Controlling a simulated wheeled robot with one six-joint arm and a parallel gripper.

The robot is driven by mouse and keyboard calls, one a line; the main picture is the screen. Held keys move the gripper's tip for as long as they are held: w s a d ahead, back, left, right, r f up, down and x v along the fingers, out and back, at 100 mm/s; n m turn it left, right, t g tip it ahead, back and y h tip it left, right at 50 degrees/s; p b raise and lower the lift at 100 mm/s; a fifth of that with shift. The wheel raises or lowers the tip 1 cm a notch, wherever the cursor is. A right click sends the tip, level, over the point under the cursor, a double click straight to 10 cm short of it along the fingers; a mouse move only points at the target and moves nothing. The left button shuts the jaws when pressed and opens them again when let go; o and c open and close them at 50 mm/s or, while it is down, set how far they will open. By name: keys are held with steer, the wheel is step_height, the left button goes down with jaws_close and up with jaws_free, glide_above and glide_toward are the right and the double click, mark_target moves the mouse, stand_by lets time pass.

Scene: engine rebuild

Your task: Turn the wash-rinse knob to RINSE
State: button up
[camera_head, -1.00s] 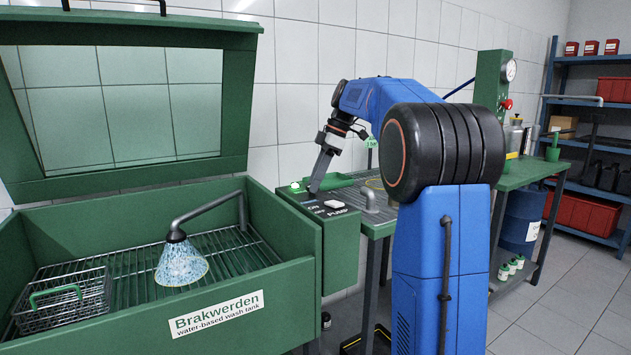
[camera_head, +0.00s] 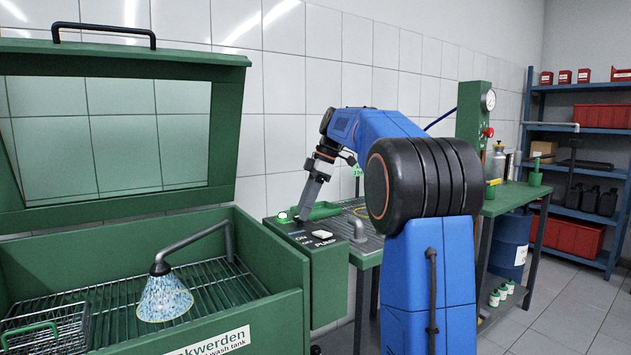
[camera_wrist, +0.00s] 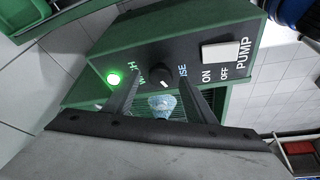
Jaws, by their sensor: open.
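The dark round wash-rinse knob (camera_wrist: 160,78) sits on the dark panel of the green control box in the wrist view. It bears a small white mark on its lower side. Parts of the WASH lettering show left of it and of the RINSE lettering right of it; the fingers cover the rest. My gripper (camera_wrist: 159,72) is open, with one finger on each side of the knob; I cannot tell whether they touch it. In the head view my gripper (camera_head: 303,212) is over the box top, and the knob is hidden.
A lit green lamp (camera_wrist: 114,79) and a white PUMP rocker switch (camera_wrist: 221,52) flank the knob. The green wash tank (camera_head: 278,295), lid raised, holds a wire basket (camera_head: 45,330) and a nozzle with a blue-white spray (camera_head: 165,298). A green bench stands behind.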

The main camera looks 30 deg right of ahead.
steer(key=v, duration=1.6)
steer(key=shift+r, duration=0.15)
steer(key=s+a+f+m+t+h, duration=0.1)
steer(key=s+a+f+m+h, duration=0.1)
steer(key=s+a+f+m, duration=1)
steer(key=s+a+f, duration=0.2)
steer(key=s+f, duration=0.5)
steer(key=s+a+f+t+h, duration=0.1)
steer(key=s+a+f, duration=0.3)
steer(key=s+f, duration=0.4)
steer(key=s+a+f+m+t+h, duration=0.1)
steer(key=s+a+f, duration=0.2)
steer(key=s+f, duration=0.5)
step_height(320, 180, down, 3)
steer(key=shift+s+a+f+m, duration=0.1)
steer(key=shift+s+a+m, duration=0.2)
steer(key=shift+s, duration=0.1)
